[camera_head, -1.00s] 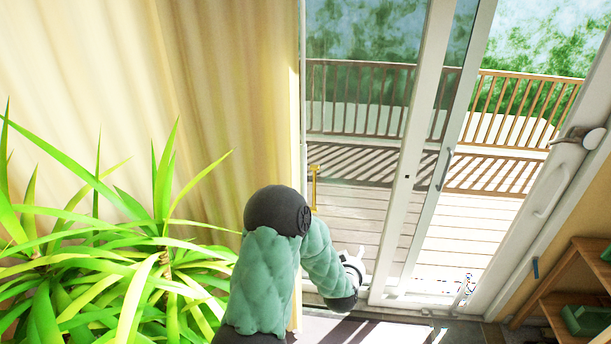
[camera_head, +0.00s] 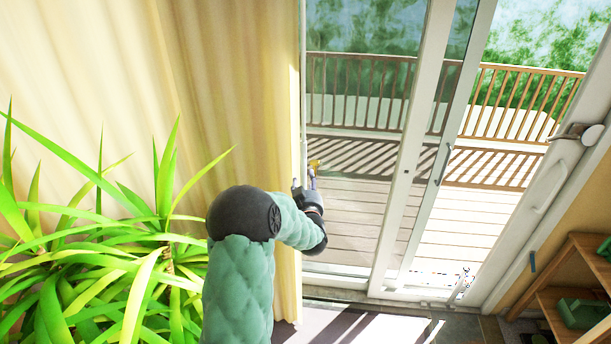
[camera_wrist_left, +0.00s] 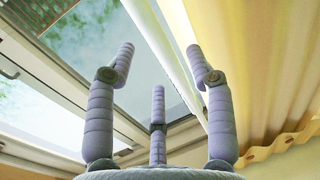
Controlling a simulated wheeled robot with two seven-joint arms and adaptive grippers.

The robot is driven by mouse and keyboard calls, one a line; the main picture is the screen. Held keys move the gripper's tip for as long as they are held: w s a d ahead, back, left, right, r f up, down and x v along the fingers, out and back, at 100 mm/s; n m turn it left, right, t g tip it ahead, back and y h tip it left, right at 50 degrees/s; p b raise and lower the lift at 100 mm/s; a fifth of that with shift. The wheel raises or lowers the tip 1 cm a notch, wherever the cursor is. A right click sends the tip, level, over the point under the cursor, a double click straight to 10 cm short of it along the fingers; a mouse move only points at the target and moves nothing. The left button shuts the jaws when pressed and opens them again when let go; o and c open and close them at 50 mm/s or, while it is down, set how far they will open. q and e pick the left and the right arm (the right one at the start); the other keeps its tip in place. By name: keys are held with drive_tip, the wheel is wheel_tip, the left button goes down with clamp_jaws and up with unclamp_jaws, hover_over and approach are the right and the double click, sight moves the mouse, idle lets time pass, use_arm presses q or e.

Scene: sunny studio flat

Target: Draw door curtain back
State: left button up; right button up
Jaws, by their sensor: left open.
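The cream-yellow door curtain (camera_head: 225,90) hangs in folds on the left of the head view, its edge beside the glass door. A small yellow piece (camera_head: 315,163) shows at that edge, just beyond my left gripper (camera_head: 308,182). My right gripper is out of view.
A spiky green plant (camera_head: 150,240) stands at lower left, close to my left arm. The sliding glass door (camera_head: 355,200) has white frames, with a railed deck outside. A wooden shelf (camera_head: 560,275) stands at lower right.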

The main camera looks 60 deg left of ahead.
sight(305, 176)
use_arm(q)
drive_tip(key=x, duration=0.4)
drive_tip(key=shift+w+a, duration=0.2)
clamp_jaws()
drive_tip(key=shift+s, duration=0.1)
